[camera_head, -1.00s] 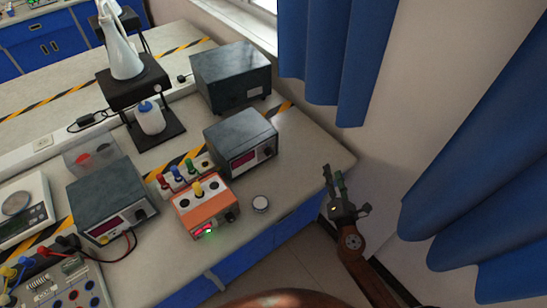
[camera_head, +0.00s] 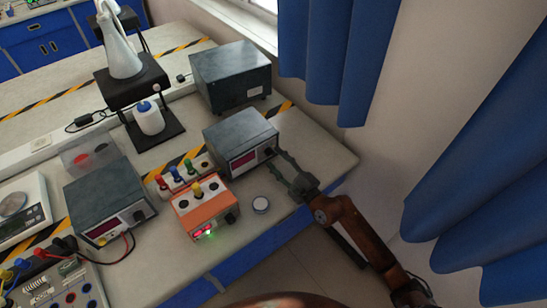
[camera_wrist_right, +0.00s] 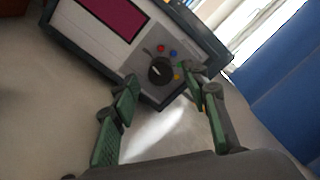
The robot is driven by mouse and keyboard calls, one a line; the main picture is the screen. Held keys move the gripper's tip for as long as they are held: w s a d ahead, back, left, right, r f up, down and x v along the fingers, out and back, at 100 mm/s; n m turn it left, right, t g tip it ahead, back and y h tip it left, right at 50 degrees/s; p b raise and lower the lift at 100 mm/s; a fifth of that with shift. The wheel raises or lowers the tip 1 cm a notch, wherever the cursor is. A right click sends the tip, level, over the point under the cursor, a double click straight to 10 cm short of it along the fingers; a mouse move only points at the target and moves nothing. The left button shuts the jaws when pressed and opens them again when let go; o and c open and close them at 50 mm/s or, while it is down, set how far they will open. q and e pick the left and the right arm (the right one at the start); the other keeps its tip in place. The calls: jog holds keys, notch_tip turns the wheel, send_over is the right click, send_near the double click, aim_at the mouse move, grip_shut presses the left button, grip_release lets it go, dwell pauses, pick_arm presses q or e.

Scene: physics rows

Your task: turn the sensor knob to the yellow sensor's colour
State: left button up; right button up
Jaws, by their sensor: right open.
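The black knob (camera_wrist_right: 159,70) sits on the front panel of a grey instrument (camera_head: 240,140), with red, blue, green and yellow dots around it. A pale mark shows on the knob, but I cannot tell which dot it points at. The yellow sensor (camera_head: 198,189) stands upright in the orange box (camera_head: 203,212). My right gripper (camera_head: 277,161) is open in front of the knob; in the right wrist view its fingers (camera_wrist_right: 160,82) spread to either side below the knob, and I see no contact. My left gripper is not in view.
Red (camera_head: 163,182), blue (camera_head: 175,174) and green (camera_head: 189,165) sensors stand in a rack behind the orange box. Another grey instrument (camera_head: 108,198) stands left. The bench's right corner is clear.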

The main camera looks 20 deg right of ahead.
jog(key=shift+x, duration=1.05)
jog(key=shift+s, duration=0.1)
grip_shut()
